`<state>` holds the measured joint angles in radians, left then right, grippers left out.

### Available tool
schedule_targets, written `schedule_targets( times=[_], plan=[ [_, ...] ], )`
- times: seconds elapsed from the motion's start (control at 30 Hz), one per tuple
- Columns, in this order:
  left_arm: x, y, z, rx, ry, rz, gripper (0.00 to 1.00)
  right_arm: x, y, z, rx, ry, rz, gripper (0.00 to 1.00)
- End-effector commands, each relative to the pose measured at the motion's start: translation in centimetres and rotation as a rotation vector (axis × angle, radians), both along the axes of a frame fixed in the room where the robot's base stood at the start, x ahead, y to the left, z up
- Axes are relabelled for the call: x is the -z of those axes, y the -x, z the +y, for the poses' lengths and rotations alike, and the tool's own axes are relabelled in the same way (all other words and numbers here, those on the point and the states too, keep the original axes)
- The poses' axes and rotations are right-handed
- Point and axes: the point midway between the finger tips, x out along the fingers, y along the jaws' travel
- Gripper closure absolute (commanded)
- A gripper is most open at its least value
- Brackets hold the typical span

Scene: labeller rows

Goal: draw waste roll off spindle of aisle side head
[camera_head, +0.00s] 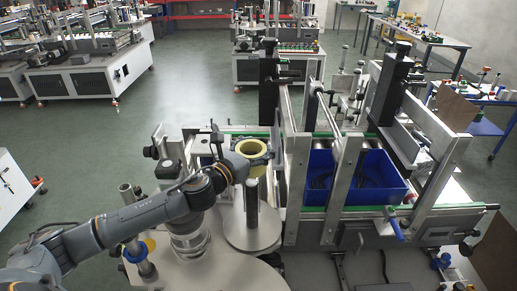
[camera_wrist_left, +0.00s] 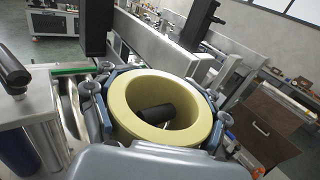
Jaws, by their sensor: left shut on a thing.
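The waste roll (camera_head: 255,150) is a thick pale yellow ring with an open bore. My left gripper (camera_head: 256,157) is shut around its outside and holds it level above a round metal plate (camera_head: 252,237). The upright spindle (camera_head: 252,203), with a dark top, stands on that plate under the roll. In the left wrist view the roll (camera_wrist_left: 126,117) fills the middle, with blue-grey fingers on both sides. The dark spindle end (camera_wrist_left: 157,114) shows through the bore; whether it reaches inside is hard to tell. My right gripper is not in view.
Metal uprights and rails (camera_head: 292,180) of the labeller stand close right of the roll. A blue bin (camera_head: 375,198) with dark cords sits behind them. A small post with a blue collar (camera_head: 135,250) stands near my left arm. Open floor (camera_head: 110,140) lies to the left.

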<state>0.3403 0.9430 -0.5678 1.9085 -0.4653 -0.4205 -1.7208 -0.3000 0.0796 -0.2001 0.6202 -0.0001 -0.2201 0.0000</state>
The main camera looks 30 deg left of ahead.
Motion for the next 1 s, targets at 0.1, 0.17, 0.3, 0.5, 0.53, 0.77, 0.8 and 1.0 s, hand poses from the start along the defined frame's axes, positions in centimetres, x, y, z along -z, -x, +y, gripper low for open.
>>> schedule_targets(
  times=[0.1, 0.17, 0.3, 0.5, 0.53, 0.77, 0.8, 1.0],
  plan=[
    [-0.6, 0.0, 0.0, 0.000, -0.001, -0.001, 0.67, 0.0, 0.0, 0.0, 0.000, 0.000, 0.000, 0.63],
    [-0.8, 0.0, 0.0, 0.000, -0.001, -0.001, 0.67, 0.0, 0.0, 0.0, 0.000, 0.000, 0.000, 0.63],
    [-1.4, 0.0, 0.0, -0.001, -0.001, -0.001, 0.67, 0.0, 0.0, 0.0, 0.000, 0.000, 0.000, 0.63],
    [-2.2, 0.0, 0.0, 0.001, -0.001, -0.002, 0.67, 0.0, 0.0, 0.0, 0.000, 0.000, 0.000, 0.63],
    [-2.3, 0.0, 0.0, 0.001, -0.001, -0.002, 0.67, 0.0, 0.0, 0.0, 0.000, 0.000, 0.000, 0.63],
    [-3.2, 0.0, 0.0, -0.001, -0.001, -0.001, 0.67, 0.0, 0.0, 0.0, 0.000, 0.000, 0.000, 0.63],
    [-3.3, 0.0, 0.0, -0.001, -0.001, -0.001, 0.67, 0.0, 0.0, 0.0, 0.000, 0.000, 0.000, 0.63],
    [-4.2, 0.0, 0.0, 0.001, 0.000, -0.001, 0.67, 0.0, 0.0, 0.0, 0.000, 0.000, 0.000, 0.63]
  ],
)
